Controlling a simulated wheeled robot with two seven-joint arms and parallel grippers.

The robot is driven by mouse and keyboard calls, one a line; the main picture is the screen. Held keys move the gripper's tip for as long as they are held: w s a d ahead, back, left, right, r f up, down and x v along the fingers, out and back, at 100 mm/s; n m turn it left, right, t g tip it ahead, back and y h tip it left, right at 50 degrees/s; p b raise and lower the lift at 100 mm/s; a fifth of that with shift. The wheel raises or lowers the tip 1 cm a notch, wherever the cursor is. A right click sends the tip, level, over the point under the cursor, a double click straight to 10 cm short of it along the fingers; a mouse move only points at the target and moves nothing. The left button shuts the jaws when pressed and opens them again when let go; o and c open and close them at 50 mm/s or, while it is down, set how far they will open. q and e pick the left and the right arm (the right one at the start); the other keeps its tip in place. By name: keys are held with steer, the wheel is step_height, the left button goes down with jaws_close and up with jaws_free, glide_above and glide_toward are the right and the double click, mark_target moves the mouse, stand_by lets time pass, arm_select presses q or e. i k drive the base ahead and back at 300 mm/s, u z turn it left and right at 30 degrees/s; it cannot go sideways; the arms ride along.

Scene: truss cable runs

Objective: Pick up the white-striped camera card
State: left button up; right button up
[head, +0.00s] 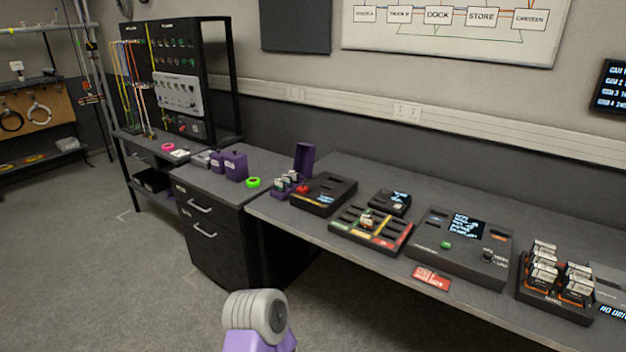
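Small cards stand in a purple open case (283,194) on the long bench, left of the black devices. One more card (366,221) stands in a black slotted tray (345,232) with red, yellow and green strips. The cards are too small here to tell which one has white stripes. Neither gripper is in view; only a purple and grey part of my own arm shows at the bottom edge.
A black box (323,195), a small screen unit (389,203) and a larger console (462,245) stand on the bench. A red tag (431,278) lies at its front edge. A rack of orange-trimmed drives (553,296) is at right. Open floor lies at left.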

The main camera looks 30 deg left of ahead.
mark_target(295, 175)
steer(key=i, duration=1.3)
steer(key=u, duration=0.55)
